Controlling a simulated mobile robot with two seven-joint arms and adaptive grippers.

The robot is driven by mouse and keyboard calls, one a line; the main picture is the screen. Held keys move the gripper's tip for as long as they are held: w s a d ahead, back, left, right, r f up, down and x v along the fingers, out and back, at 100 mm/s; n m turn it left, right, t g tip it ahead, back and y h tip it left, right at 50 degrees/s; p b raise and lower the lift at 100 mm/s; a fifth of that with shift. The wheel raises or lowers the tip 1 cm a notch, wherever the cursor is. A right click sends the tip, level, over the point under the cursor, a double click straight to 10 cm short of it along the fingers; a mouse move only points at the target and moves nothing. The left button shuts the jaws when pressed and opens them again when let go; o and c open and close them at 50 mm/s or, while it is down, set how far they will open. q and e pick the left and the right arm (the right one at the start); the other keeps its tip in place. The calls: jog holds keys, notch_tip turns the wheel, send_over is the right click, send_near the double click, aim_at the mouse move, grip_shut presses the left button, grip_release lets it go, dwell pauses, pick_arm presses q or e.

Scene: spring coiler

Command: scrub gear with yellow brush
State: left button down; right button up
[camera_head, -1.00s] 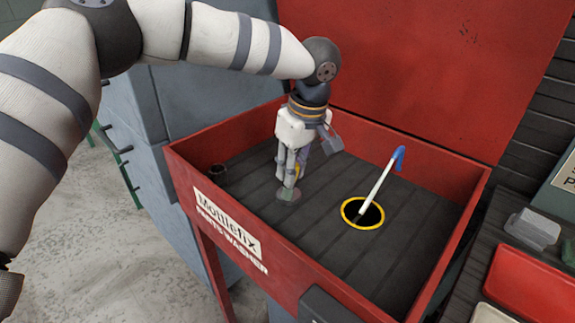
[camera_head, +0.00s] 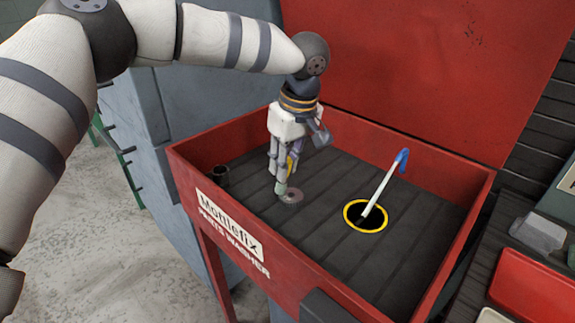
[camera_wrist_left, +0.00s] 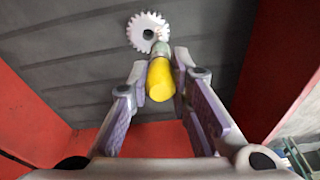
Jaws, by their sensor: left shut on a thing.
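My left gripper (camera_head: 283,178) points down inside the red parts washer (camera_head: 428,178) and is shut on the yellow brush (camera_wrist_left: 160,82). The brush's yellow handle shows between the fingers in the left wrist view, with its pale greenish head (camera_head: 281,188) pointing down. The gear (camera_wrist_left: 148,31), a small grey toothed disc with a dark centre hole, lies flat on the dark slatted floor of the washer; it also shows in the head view (camera_head: 293,197). The brush head is at the gear's edge, overlapping it in view; I cannot tell whether they touch. My right gripper is not in view.
A yellow-ringed drain hole (camera_head: 366,230) with a white, blue-tipped spout (camera_head: 385,188) is right of the gear. A small dark cup (camera_head: 220,175) stands in the left corner. Red walls surround the floor; a red tray (camera_head: 537,285) is outside, right.

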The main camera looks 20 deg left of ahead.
pick_arm(q)
notch_tip(320, 180, up, 7)
jog(key=shift+f, duration=0.15)
dwell(0.6)
